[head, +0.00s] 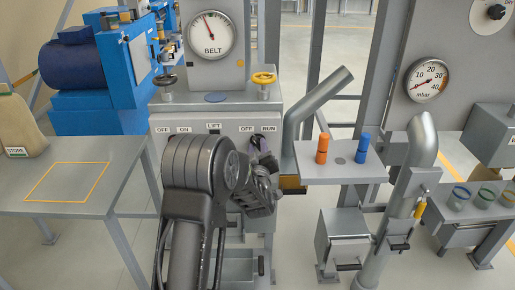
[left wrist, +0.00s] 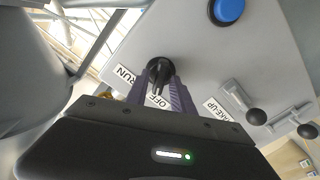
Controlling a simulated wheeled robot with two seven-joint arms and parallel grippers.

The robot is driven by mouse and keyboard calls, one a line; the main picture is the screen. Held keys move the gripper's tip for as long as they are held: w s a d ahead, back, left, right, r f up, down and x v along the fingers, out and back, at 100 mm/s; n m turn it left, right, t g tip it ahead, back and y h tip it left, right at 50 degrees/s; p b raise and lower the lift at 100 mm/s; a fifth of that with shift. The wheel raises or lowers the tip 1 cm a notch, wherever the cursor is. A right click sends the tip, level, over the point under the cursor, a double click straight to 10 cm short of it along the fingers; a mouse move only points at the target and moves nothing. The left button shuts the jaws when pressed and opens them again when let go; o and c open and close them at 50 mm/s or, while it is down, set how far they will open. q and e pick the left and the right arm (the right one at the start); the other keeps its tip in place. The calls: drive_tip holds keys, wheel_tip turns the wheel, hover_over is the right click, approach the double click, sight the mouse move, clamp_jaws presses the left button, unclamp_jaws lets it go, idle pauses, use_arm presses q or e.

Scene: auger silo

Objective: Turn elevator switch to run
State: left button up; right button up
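The elevator switch is a black knob (left wrist: 160,68) on the grey console front, between a RUN label (left wrist: 125,75) and an OFF label (left wrist: 158,101) in the left wrist view. In the head view, the OFF (head: 245,129) and RUN (head: 268,129) labels show above it, and my gripper mostly hides the knob. My left gripper (left wrist: 160,80) has its purple fingers on either side of the knob. A gap shows between them, with the OFF label visible in it. Whether they press on the knob, and which way it points, I cannot tell. My right gripper is not in view.
A second OFF/ON label pair (head: 173,130) sits left on the console. A shelf (head: 340,169) with orange and blue pegs is close on the right. Black-knobbed levers (left wrist: 257,116) show in the wrist view.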

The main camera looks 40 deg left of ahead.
use_arm(q)
clamp_jaws()
drive_tip(key=shift+m, duration=0.3)
idle(0.4)
drive_tip(key=shift+m+b, duration=0.75)
drive_tip(key=shift+m, duration=0.15)
drive_tip(key=shift+d+m+b, duration=0.1)
drive_tip(key=shift+m+b, duration=0.3)
drive_tip(key=shift+m, duration=0.8)
drive_tip(key=m, duration=0.3)
drive_tip(key=shift+m, duration=2)
